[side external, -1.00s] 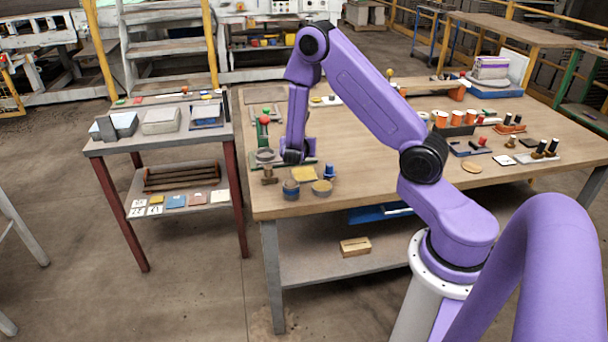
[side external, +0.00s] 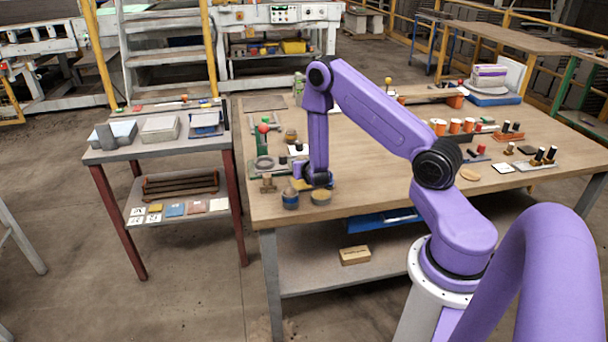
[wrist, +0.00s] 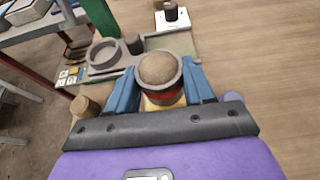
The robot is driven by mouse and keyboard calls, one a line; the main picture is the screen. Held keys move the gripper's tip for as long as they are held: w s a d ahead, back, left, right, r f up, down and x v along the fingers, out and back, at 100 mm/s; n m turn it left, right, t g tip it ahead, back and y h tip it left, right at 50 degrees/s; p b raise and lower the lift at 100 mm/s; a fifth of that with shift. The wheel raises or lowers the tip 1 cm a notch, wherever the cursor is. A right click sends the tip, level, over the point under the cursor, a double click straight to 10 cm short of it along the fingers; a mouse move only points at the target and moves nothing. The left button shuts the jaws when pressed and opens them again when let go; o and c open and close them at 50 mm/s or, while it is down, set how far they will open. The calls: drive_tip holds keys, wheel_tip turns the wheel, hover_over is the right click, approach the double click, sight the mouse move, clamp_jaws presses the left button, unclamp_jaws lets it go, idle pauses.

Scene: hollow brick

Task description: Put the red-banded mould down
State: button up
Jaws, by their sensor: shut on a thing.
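In the wrist view my gripper (wrist: 160,84) has its blue fingers closed on both sides of the red-banded mould (wrist: 168,96). The mould is a round grey cup with a dark red band, and a rounded brown mass fills its top. It looks upright. A yellow pad (wrist: 151,105) shows just beneath it; I cannot tell whether they touch. In the side view my gripper (side external: 314,180) is low over the front left of the workbench, and it hides the mould and most of the pad.
A blue-banded pot (side external: 290,199) and another round pot (side external: 321,197) stand close in front of my gripper. A wooden knob-shaped piece (side external: 268,183) and a grey ring (side external: 264,163) are to the left. The bench middle (side external: 375,160) is clear.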

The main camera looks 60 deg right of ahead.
drive_tip(key=shift+f, duration=1.75)
drive_tip(key=shift+f, duration=0.1)
drive_tip(key=o, duration=1.4)
drive_tip(key=shift+f, duration=0.1)
